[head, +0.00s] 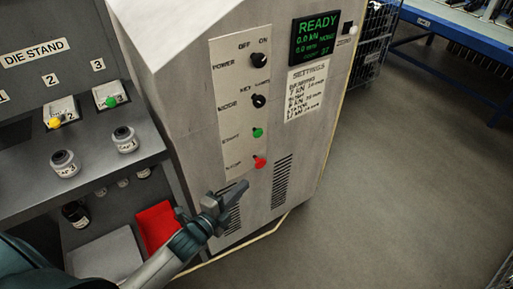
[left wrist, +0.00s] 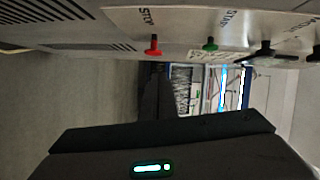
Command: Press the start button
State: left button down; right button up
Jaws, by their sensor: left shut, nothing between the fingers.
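The green start button (head: 257,133) sits on the pale control panel of the grey cabinet, just above the red stop button (head: 260,162). In the left wrist view, the green button (left wrist: 212,44) and the red button (left wrist: 154,45) stick out from the panel along the top. My left gripper (head: 240,188) is shut and empty, below and slightly left of the red button in the head view. It does not touch the green button. Its dark body (left wrist: 160,140) fills the bottom of the left wrist view. My right gripper is not in view.
Black mode (head: 259,101) and power (head: 259,60) knobs sit above the buttons. The display (head: 317,38) reads READY. A die stand (head: 35,55) with jars, bottles and a red bin (head: 157,225) stands left. Open floor lies right, before a blue table (head: 450,38).

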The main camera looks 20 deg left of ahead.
aim_at(258, 133)
pick_arm(q)
notch_tip(258, 133, up, 9)
jog(key=d+m+t+h, duration=0.1)
jog(key=m, duration=0.2)
jog(key=shift+s+d+f+m+t+b, duration=0.15)
jog(key=shift+s+m+t+b, duration=0.15)
jog(key=shift+b, duration=0.15)
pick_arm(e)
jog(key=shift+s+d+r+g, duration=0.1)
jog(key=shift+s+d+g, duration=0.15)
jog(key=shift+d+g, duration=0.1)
pick_arm(q)
jog(key=shift+w, duration=0.15)
jog(key=w+p, duration=0.2)
jog(key=w, duration=0.9)
jog(key=shift+w+r, duration=0.2)
jog(key=shift+r, duration=0.1)
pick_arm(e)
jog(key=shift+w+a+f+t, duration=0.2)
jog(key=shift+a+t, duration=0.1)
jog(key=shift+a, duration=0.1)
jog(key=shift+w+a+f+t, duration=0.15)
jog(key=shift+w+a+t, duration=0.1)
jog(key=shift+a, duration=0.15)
